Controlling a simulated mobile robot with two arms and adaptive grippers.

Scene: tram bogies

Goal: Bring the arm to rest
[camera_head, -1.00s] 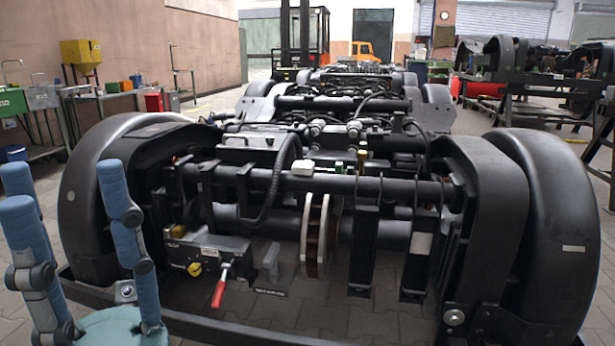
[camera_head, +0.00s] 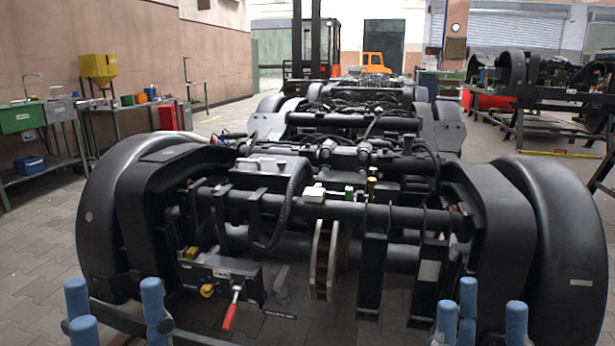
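My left gripper (camera_head: 116,312) stands at the bottom left with its blue fingers pointing up and spread apart, empty. My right gripper (camera_head: 490,315) stands at the bottom right, also with blue fingers up and spread apart, empty. Both are in front of the near end of the black tram bogie (camera_head: 330,212). The palms and most of both arms are below the picture edge. A control box (camera_head: 218,274) with a yellow knob (camera_head: 207,290) and a red-handled lever (camera_head: 232,312) is on the bogie's near left part. The lever hangs down at a slant.
Curved black fenders flank the bogie at left (camera_head: 108,225) and right (camera_head: 562,235). Workbenches with a green box (camera_head: 22,117) and a yellow hopper (camera_head: 98,66) line the left wall. A forklift (camera_head: 310,50) stands behind. Paved floor (camera_head: 40,250) is clear at left.

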